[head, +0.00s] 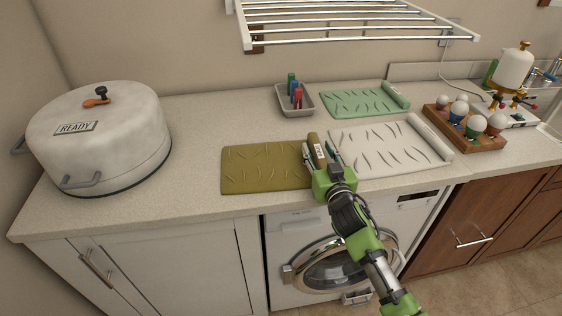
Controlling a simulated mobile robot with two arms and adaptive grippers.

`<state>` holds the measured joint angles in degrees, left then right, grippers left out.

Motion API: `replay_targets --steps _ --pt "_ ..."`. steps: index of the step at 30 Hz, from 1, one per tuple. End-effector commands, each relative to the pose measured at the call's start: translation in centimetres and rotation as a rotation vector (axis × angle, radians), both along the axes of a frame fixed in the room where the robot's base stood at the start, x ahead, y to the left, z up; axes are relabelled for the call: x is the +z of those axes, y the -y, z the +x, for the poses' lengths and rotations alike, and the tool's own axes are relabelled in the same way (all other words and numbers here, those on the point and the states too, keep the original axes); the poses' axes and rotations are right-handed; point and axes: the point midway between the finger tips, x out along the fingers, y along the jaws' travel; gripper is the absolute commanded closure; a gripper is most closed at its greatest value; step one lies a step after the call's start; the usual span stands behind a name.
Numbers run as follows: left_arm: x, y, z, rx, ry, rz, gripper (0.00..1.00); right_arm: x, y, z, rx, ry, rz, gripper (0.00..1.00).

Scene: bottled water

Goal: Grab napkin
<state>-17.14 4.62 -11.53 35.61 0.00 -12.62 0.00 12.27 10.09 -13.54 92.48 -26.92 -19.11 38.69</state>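An olive napkin (262,168) lies flat on the counter, with a rolled right end that carries a pale label. A green napkin (360,103) lies behind, and a white napkin (385,148) lies to the right; each has a rolled right end. My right gripper (322,156) is at the olive napkin's rolled end, near the counter's front edge. Its fingers are apart, one on either side of the roll, with a gap showing on the right side. Whether they touch the roll is hard to tell. My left gripper is not in view.
A big white lidded pot (98,140) stands at the left. A grey tray (294,101) with small coloured items is behind. A wooden holder (464,130) with several bulb-like items is at the right. A metal rack (350,20) hangs above. The counter is clear between pot and olive napkin.

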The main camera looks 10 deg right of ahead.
Motion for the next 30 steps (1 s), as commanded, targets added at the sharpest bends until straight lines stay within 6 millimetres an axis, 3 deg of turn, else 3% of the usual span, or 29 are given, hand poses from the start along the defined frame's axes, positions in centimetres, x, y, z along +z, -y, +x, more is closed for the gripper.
replay_targets --steps 3,7,8,22,30 --pt "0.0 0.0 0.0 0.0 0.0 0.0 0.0 0.0 0.0 0.0 0.0 0.0 0.0 0.63" --pt "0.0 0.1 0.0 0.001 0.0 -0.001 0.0 0.0 0.0 0.0 0.0 0.0 0.0 0.97" --pt "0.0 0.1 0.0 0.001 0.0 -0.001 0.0 0.0 0.0 0.0 0.0 0.0 0.0 1.0" --pt "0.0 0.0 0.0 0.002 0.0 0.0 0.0 0.3 0.1 -0.4 -0.001 0.001 0.001 1.0" --pt "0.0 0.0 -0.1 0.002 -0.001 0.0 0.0 2.0 0.1 -2.5 0.0 0.001 0.001 1.0"
